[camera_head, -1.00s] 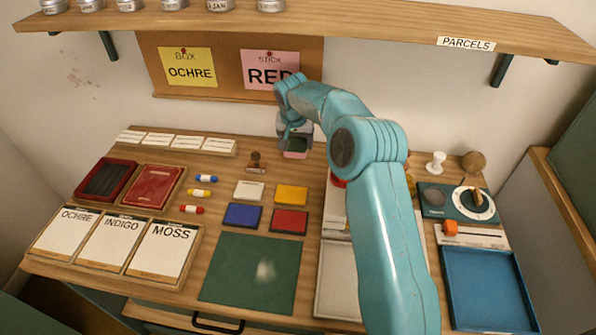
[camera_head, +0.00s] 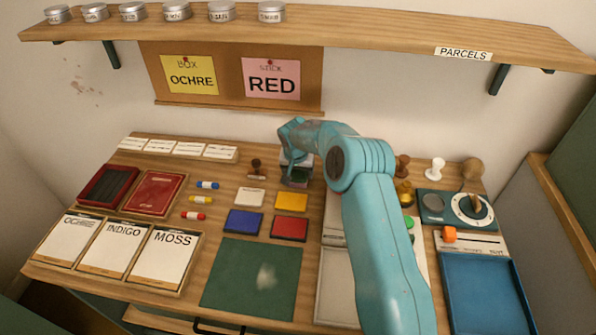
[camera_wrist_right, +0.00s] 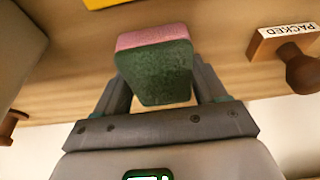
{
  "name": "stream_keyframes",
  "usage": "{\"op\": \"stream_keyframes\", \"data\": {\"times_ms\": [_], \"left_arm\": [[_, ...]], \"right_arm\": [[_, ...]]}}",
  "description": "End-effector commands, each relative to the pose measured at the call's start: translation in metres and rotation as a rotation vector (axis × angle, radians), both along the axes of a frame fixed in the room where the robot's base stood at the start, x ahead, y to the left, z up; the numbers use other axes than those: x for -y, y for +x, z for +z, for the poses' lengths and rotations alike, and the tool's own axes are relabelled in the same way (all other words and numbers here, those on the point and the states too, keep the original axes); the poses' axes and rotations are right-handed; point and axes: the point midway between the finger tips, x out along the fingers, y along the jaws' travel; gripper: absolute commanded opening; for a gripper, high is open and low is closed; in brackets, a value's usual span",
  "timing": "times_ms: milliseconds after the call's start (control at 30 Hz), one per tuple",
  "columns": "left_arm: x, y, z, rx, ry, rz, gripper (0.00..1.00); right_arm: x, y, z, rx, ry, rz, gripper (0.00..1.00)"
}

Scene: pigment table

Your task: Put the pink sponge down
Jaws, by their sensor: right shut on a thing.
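The pink sponge (camera_wrist_right: 153,62) has a pink layer and a dark green layer. In the right wrist view it sits between the two fingers of my right gripper (camera_wrist_right: 155,85), which is shut on it. In the head view my right gripper (camera_head: 297,172) is low at the back of the table, just right of a small wooden stamp. The sponge (camera_head: 297,181) shows only in part below the gripper there. I cannot tell whether it touches the table. My left gripper is in neither view.
The wooden stamp labelled PACKED (camera_wrist_right: 290,55) stands close beside the gripper. A yellow pad (camera_head: 291,201) and a white pad (camera_head: 250,197) lie in front. A green mat (camera_head: 250,285) lies nearer. The pinboard (camera_head: 212,95) is behind, and a shelf (camera_head: 370,30) hangs above.

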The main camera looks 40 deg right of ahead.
Motion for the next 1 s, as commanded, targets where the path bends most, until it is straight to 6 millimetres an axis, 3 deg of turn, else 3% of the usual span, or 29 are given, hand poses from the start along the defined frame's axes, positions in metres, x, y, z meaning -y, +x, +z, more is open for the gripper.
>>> {"op": "stream_keyframes", "data": {"times_ms": [67, 100, 167, 1000], "left_arm": [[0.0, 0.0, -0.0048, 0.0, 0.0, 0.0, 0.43], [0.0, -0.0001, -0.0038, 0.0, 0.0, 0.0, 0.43], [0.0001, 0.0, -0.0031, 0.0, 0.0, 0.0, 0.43], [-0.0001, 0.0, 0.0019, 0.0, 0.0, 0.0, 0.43]], "right_arm": [[-0.0001, 0.0, -0.004, 0.0, 0.0, 0.0, 0.47], [-0.0002, 0.0, -0.0029, 0.0, 0.0, 0.0, 0.78], [-0.0001, -0.0001, -0.0025, -0.001, 0.001, 0.0, 0.97], [-0.0005, -0.0004, 0.0013, -0.002, 0.001, 0.001, 0.97]]}}
